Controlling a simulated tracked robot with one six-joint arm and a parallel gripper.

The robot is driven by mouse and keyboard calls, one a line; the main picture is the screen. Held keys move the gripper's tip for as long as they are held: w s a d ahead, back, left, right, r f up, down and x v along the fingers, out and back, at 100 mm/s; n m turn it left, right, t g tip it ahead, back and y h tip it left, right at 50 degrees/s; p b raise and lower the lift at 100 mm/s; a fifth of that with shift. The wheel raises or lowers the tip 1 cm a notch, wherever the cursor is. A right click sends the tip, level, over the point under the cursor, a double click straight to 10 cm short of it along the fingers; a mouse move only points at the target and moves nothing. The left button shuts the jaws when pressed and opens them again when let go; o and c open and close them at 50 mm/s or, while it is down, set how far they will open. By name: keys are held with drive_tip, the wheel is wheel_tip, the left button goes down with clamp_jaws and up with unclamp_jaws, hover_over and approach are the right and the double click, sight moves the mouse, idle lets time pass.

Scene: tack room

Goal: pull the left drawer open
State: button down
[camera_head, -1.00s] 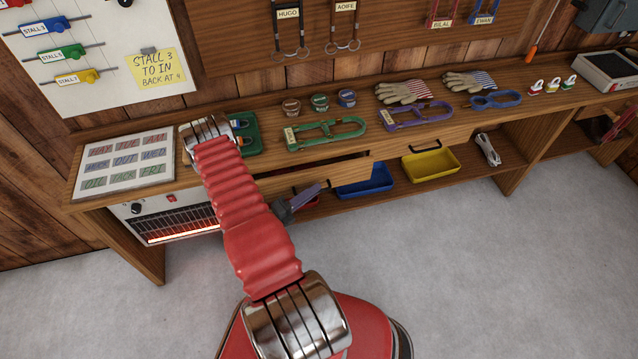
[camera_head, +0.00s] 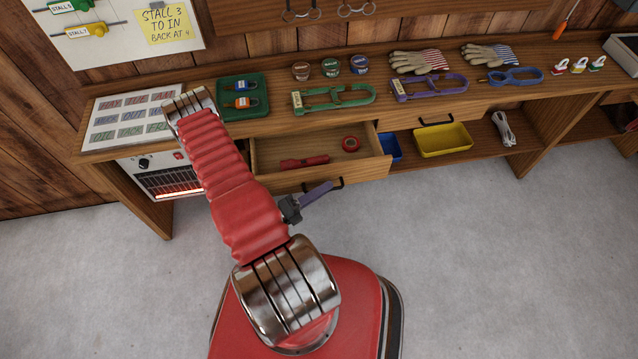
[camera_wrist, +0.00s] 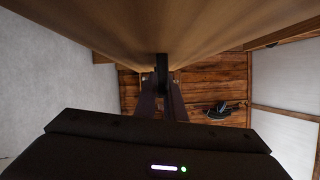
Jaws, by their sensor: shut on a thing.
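The left drawer (camera_head: 264,158) stands pulled out from under the wooden bench. A red torch-like thing (camera_head: 304,162) and a red ring-shaped roll (camera_head: 351,143) lie inside it. My gripper (camera_head: 330,187) is at the drawer's front, shut on its dark handle (camera_head: 340,183). In the wrist view my gripper (camera_wrist: 162,92) has its two fingers on either side of the black handle (camera_wrist: 161,66), below the wooden drawer front (camera_wrist: 200,25).
A heater (camera_head: 172,183) with glowing bars stands under the bench at left. Blue (camera_head: 390,148) and yellow (camera_head: 442,139) trays sit on the lower shelf. A green tray (camera_head: 262,97), collars and gloves lie on the bench top. The grey floor in front is clear.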

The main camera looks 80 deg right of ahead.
drive_tip(key=shift+w+f, duration=0.15)
drive_tip(key=shift+f, duration=0.05)
drive_tip(key=c, duration=1.8)
unclamp_jaws()
drive_tip(key=shift+r, duration=0.1)
drive_tip(key=shift+c, duration=0.2)
drive_tip(key=v, duration=1.3)
drive_tip(key=shift+w+a, duration=0.2)
drive_tip(key=shift+w, duration=0.05)
